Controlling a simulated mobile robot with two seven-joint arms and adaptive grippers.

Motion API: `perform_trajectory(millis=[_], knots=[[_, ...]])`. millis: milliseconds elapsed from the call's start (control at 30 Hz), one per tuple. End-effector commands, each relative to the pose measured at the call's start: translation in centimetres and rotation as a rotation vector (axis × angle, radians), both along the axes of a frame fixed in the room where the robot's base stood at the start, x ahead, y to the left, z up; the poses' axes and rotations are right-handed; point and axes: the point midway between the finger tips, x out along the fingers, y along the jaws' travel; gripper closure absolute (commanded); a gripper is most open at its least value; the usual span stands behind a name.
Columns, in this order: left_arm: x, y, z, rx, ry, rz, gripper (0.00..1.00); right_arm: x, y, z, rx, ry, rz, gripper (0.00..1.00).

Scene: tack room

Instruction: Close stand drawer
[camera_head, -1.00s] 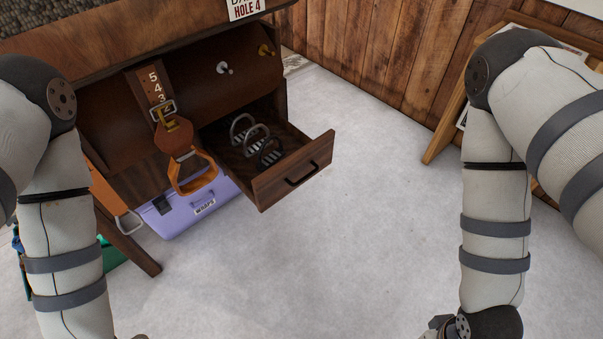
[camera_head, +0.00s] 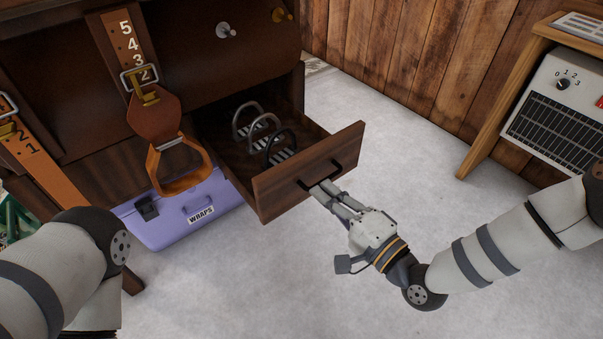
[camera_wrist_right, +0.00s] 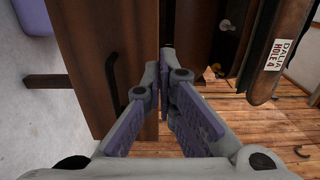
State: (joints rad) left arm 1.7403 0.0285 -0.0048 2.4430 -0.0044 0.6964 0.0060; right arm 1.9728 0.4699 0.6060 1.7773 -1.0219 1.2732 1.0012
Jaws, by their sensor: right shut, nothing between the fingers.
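The stand (camera_head: 85,75) is dark brown wood, at the left of the head view. Its drawer (camera_head: 277,195) is pulled out, with a black handle (camera_head: 320,178) on its front. Several stirrup irons (camera_head: 262,133) lie inside it. My right gripper (camera_head: 322,187) is shut and empty, its fingertips at the drawer front just below the handle; I cannot tell whether they touch. In the right wrist view the shut fingers (camera_wrist_right: 165,80) overlap the drawer front's edge, with the handle (camera_wrist_right: 113,82) to their left. My left arm shows at lower left; its gripper is out of view.
A stirrup (camera_head: 182,165) on a numbered leather strap hangs left of the drawer. A purple WRAPS box (camera_head: 165,225) stands under the stand. A wooden table with a heater (camera_head: 560,115) is at the right. The floor before the drawer is clear.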

Motion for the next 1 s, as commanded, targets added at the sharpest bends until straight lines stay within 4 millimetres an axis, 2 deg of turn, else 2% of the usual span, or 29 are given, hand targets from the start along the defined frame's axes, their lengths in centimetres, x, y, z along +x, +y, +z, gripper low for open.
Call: perform_trajectory(millis=[200, 400, 1000], knots=[[-0.2, 0.0, -0.4, 0.000, 0.005, 0.000, 0.31, 3.6, 2.8, -0.1, -0.001, 0.001, 0.001, 1.00], [-0.2, 0.0, -0.6, 0.000, 0.008, 0.000, 0.31, 5.6, 4.3, -0.2, -0.003, 0.003, 0.000, 1.00], [-0.3, 0.0, -0.9, 0.000, 0.011, 0.000, 0.31, 6.2, 4.8, -0.2, -0.002, 0.003, 0.000, 1.00]])
